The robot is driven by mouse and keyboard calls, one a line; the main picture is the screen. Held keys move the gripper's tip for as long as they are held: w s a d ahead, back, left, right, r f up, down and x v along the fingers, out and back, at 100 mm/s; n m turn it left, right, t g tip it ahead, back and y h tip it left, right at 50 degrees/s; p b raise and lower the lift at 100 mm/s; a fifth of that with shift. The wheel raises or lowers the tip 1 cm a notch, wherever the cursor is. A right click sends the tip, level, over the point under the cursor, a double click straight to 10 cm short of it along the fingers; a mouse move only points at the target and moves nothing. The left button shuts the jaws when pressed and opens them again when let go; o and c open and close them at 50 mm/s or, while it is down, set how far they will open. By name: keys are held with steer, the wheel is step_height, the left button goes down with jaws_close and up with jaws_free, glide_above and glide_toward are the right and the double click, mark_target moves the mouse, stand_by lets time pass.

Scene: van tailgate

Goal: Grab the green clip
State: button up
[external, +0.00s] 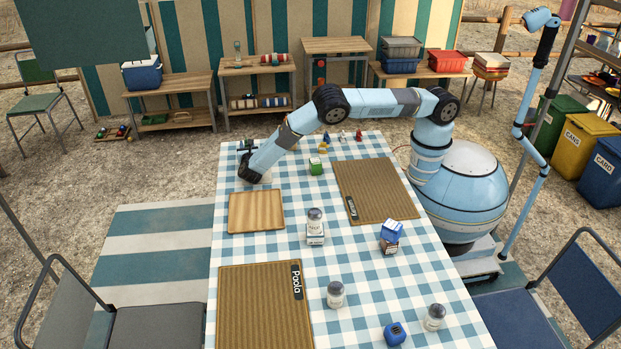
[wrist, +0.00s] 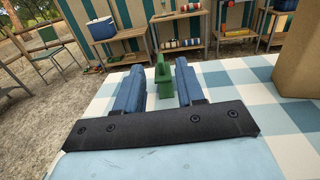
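The green clip (wrist: 162,78) stands upright on the checked tablecloth in the wrist view. It is between the two blue fingers of my gripper (wrist: 160,84), closer to the right finger, with a clear gap to the left one. My gripper is open and I see no grip on the clip. In the external view my gripper (external: 247,146) is low over the table's far left corner. I cannot make out the green clip there.
Small coloured pieces (external: 342,137) stand along the table's far edge. A green-and-white block (external: 315,166) sits right of my arm. A wooden board (external: 256,211) and a brown mat (external: 377,190) lie nearer. A large tan shape (wrist: 299,65) stands at right in the wrist view.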

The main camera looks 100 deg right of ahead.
mark_target(246, 141)
steer(key=d, duration=0.5)
steer(key=shift+w+d, duration=0.2)
steer(key=shift+d, duration=0.05)
steer(key=shift+c, duration=0.2)
jaws_close()
